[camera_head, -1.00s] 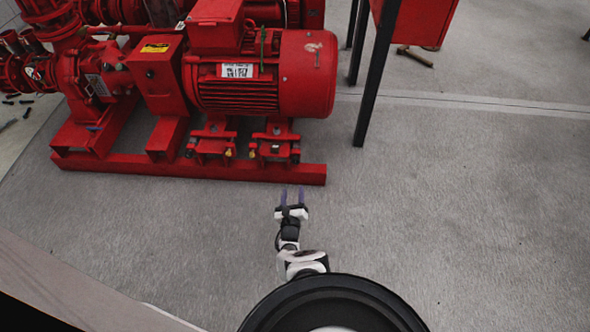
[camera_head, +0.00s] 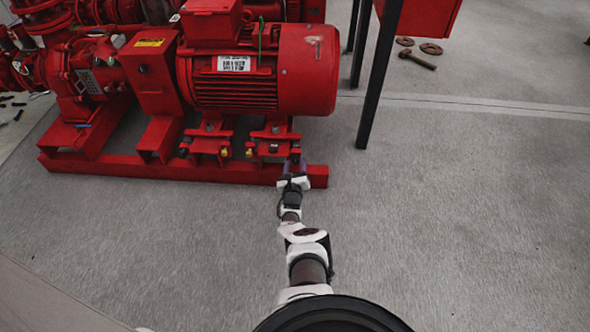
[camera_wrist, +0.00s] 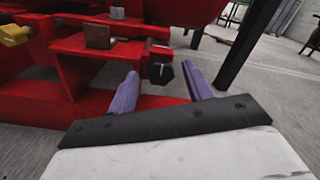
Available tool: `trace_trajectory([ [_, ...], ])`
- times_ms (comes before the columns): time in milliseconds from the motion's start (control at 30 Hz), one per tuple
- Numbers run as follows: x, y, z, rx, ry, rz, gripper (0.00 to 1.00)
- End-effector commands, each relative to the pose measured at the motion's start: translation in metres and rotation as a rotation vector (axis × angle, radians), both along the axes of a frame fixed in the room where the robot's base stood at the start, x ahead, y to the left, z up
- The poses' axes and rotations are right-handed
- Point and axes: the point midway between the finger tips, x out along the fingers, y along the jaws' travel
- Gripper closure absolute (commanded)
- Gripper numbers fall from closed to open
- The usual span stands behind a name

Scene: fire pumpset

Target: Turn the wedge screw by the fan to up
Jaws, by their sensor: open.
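A small dark screw head (camera_wrist: 161,74), which looks like the wedge screw, sticks out from the red motor foot (camera_wrist: 100,44) at the fan end of the red motor (camera_head: 265,75). My gripper (camera_wrist: 160,88) is open, with its two purple fingers apart. In the wrist view the dark head shows between and beyond the fingertips; I see no contact. In the head view my gripper (camera_head: 294,166) is over the red base rail at the motor's right foot, and it hides most of the screw. Which way the screw is turned is hard to tell.
A red base rail (camera_head: 150,167) runs under the pumpset. A yellow fitting (camera_wrist: 14,34) and a brownish block (camera_wrist: 98,36) sit on the mount. A black stand leg (camera_head: 376,75) rises to the right. The right floor is clear.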

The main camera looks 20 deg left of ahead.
Motion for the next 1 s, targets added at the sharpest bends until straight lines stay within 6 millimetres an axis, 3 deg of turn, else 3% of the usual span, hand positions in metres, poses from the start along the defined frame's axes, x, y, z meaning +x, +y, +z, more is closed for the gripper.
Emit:
trace_trajectory([
  [333, 0.0024, 0.0005, 0.0003, 0.0, 0.001, 0.0, 0.51],
  [667, 0.002, 0.0005, 0.0, 0.0, 0.001, 0.0, 0.94],
  [1000, 0.0021, 0.0005, -0.0001, 0.048, 0.014, 0.0, 0.94],
])
